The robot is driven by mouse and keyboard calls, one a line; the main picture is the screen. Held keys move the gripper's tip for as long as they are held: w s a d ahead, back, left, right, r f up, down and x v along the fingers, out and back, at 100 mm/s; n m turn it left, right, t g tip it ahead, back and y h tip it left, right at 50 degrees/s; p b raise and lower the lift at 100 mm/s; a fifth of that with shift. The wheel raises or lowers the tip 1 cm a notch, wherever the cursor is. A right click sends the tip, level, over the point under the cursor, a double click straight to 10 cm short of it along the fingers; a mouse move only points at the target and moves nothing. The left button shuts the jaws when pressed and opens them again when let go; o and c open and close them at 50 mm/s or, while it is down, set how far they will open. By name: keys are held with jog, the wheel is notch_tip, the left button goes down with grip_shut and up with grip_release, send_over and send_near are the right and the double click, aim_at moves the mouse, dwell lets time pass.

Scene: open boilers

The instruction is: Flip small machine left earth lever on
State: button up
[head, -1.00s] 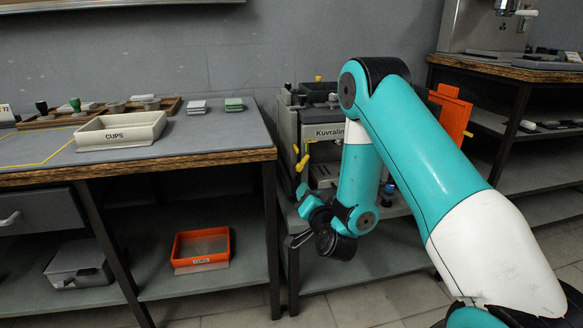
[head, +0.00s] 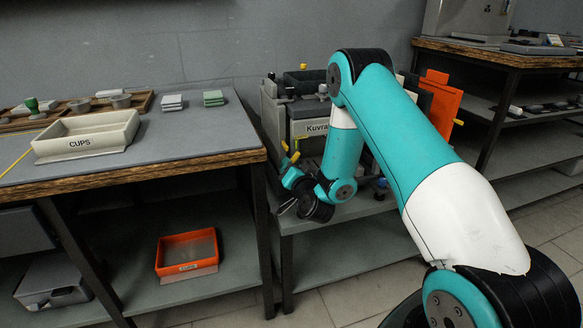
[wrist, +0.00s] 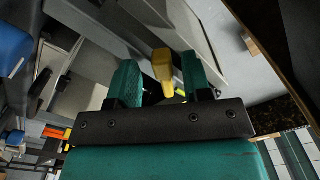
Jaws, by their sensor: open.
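The small machine (head: 309,128), grey with a "Kuvra..." label partly hidden by my arm, stands on the low shelf in the middle of the head view. Yellow levers (head: 291,160) show on its left front side. In the wrist view a yellow lever (wrist: 162,65) sits between the two teal fingers of my gripper (wrist: 160,85). The fingers are apart, with gaps on both sides of the lever. In the head view my gripper (head: 287,207) is low at the machine's left front, its fingertips hard to make out.
A table with a CUPS tray (head: 88,136) stands close on the left, its wooden edge near my gripper. An orange bin (head: 187,256) lies on its lower shelf. An orange panel (head: 440,104) is right of the machine. The wrist view shows a blue object (wrist: 12,48) at left.

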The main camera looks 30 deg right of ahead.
jog(key=shift+a, duration=0.25)
grip_shut()
jog(key=m, duration=0.1)
jog(key=m+p, duration=0.1)
jog(key=m, duration=0.1)
jog(key=a+r+m, duration=0.1)
jog(key=shift+w+r+m, duration=0.1)
jog(key=shift+w+m, duration=0.05)
jog(key=shift+m, duration=0.15)
grip_release()
